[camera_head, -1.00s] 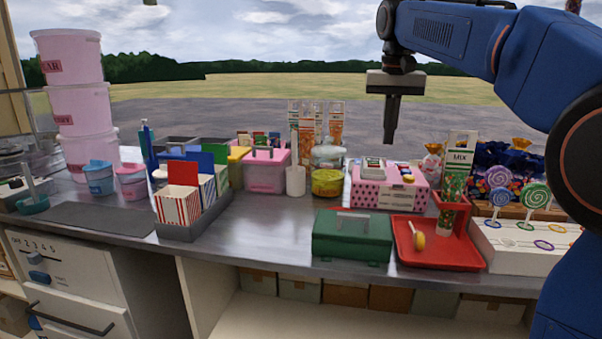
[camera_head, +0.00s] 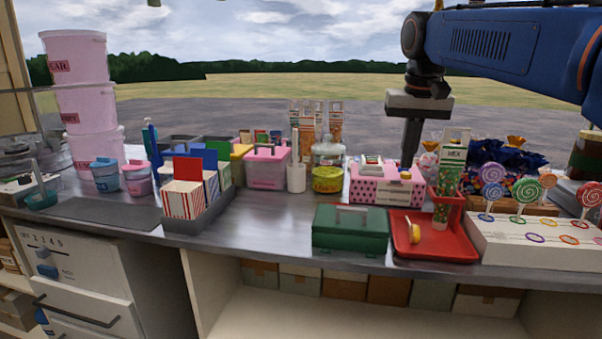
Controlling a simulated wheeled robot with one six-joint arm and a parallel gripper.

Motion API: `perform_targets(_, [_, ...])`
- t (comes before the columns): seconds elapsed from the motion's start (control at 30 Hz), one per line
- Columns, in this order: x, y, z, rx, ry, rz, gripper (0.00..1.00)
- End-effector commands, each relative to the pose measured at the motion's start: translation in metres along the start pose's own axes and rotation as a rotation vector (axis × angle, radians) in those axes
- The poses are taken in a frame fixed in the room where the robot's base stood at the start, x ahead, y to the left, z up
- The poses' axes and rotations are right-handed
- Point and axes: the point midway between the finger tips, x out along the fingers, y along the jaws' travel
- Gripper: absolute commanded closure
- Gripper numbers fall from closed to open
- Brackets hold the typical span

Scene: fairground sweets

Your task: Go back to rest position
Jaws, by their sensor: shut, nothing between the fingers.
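My gripper (camera_head: 411,150) hangs at the upper right of the head view, fingers pointing down. It is shut and holds nothing. Its fingertips appear just above or behind the pink polka-dot box (camera_head: 386,186), though the exact depth is hard to tell. My blue arm reaches in from the right edge, above the counter (camera_head: 265,221).
A red tray (camera_head: 459,249) with a small yellow item (camera_head: 414,237) lies on the counter, left of a white lollipop stand (camera_head: 495,243). A green case (camera_head: 350,232) is beside the tray. Pink tubs (camera_head: 78,56) are stacked at left. Grey counter shows bare in the middle.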

Motion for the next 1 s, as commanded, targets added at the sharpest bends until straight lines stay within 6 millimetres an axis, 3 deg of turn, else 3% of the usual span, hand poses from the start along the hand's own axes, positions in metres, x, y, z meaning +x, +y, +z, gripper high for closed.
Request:
perform_targets(0.37, [0.055,0.041,0.115,-0.056,0.074,-0.021,1.0])
perform_targets(0.8, [0.157,0.077,0.251,-0.117,0.163,-0.032,1.0])
perform_targets(1.0, [0.2,0.087,0.298,-0.139,0.195,-0.032,1.0])
